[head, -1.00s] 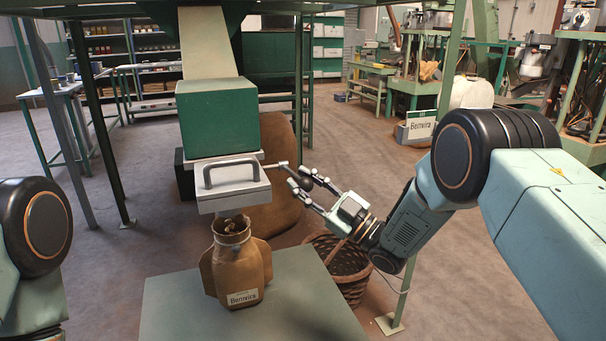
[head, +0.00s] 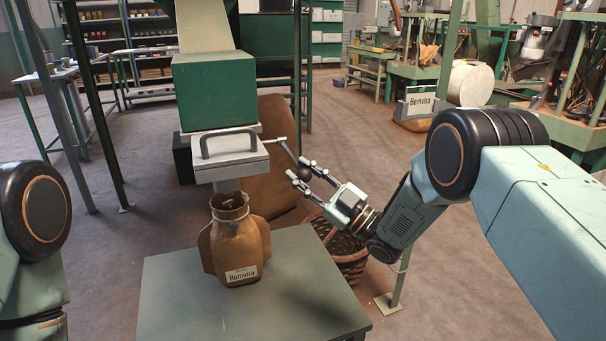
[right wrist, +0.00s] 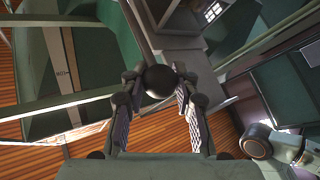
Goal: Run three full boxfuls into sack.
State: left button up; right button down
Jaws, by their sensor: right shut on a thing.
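A green box (head: 214,92) sits under a pale chute in the head view. Below it is a grey metal box (head: 228,161) with a dark handle on its front. A thin lever (head: 292,152) runs from its right side and slants down to a dark ball knob. My right gripper (head: 303,174) is shut on this knob; the right wrist view shows the knob (right wrist: 160,81) between its fingers. The open brown sack (head: 240,243), labelled "Bemvira", stands upright on the table under the spout. How full it is cannot be told. My left gripper is not in view.
The sack stands on a green table (head: 175,290) with bare room around it. A wicker basket (head: 350,262) and a large brown sack (head: 275,190) stand on the floor behind. A green post rises near my right arm.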

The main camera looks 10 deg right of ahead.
jog(key=c, duration=1.5)
grip_release()
jog(key=shift+d+f, duration=0.2)
jog(key=shift+f, duration=0.3)
jog(key=o, duration=0.5)
jog(key=shift+w+d+f, duration=0.1)
jog(key=shift+w, duration=0.1)
jog(key=shift+c, duration=0.2)
jog(key=shift+o, duration=0.3)
jog(key=shift+s+a+r, duration=0.15)
jog(key=shift+a+r, duration=0.05)
jog(key=shift+r, duration=0.1)
jog(key=shift+s+d+f, duration=0.1)
jog(key=shift+d+f, duration=0.1)
jog(key=shift+d, duration=0.1)
jog(key=v, duration=1.1)
jog(key=shift+s, duration=0.35)
